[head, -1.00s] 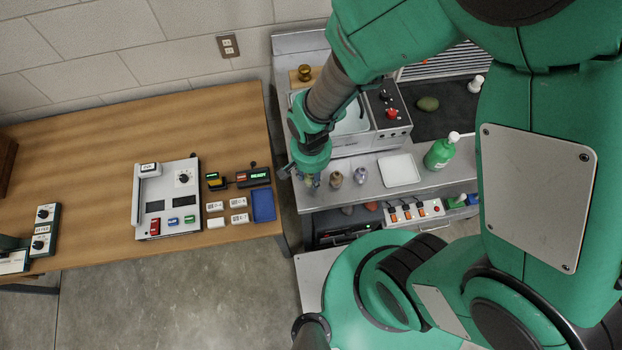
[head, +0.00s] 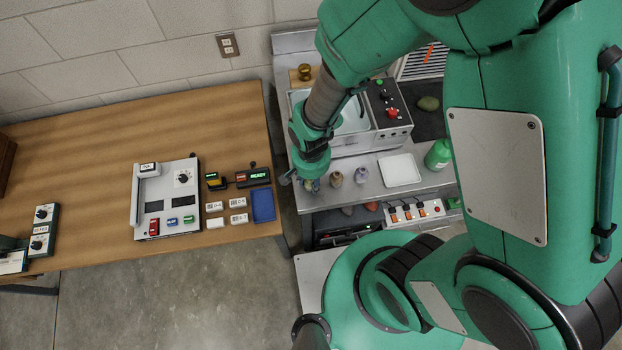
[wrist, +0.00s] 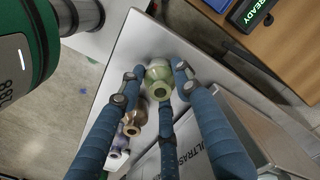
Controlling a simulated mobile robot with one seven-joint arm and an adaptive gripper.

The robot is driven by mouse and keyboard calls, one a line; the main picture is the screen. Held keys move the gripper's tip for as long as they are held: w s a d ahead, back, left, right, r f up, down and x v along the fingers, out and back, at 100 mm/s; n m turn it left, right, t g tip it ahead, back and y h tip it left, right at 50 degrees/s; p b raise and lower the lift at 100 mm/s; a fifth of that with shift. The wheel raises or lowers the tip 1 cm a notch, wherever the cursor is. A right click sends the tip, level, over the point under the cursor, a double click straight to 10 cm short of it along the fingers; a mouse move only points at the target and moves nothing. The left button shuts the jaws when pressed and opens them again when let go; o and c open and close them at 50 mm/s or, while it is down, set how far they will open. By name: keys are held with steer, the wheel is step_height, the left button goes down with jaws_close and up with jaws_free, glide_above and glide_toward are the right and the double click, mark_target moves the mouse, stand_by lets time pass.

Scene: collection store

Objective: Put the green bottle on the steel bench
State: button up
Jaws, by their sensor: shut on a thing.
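A small pale green bottle (wrist: 158,76) sits between my gripper's blue fingers in the wrist view, its open mouth facing the camera. My gripper (wrist: 157,88) is shut on it. In the head view my gripper (head: 311,184) is over the front left corner of the steel bench (head: 345,194), and its fingers mostly hide the bottle. The bench top also shows in the wrist view (wrist: 122,78). I cannot tell whether the bottle's base touches the bench.
A brown bottle (head: 336,179) and a purple one (head: 361,175) stand close to the right. A cleaner with a basin (head: 391,132) stands behind. A wooden table (head: 90,150) is left.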

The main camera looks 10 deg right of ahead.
steer(key=o, duration=1.2)
steer(key=shift+o, duration=0.2)
steer(key=shift+r, duration=0.1)
step_height(320, 180, up, 12)
steer(key=p, duration=0.1)
steer(key=shift+p, duration=0.4)
steer(key=shift+r, duration=0.1)
steer(key=w+d+r+n+t, duration=0.15)
steer(key=d+r, duration=0.25)
steer(key=r, duration=0.5)
steer(key=d+r+t, duration=0.2)
steer(key=d+r, duration=0.1)
steer(key=r, duration=0.6)
steer(key=s+d+r+n+t, duration=0.1)
steer(key=s+d+r, duration=0.2)
steer(key=r, duration=0.3)
steer(key=s+d+r+n+t, duration=0.1)
steer(key=s+d+r, duration=0.2)
steer(key=r, duration=0.4)
steer(key=shift+d+r, duration=0.2)
steer(key=shift+d, duration=0.05)
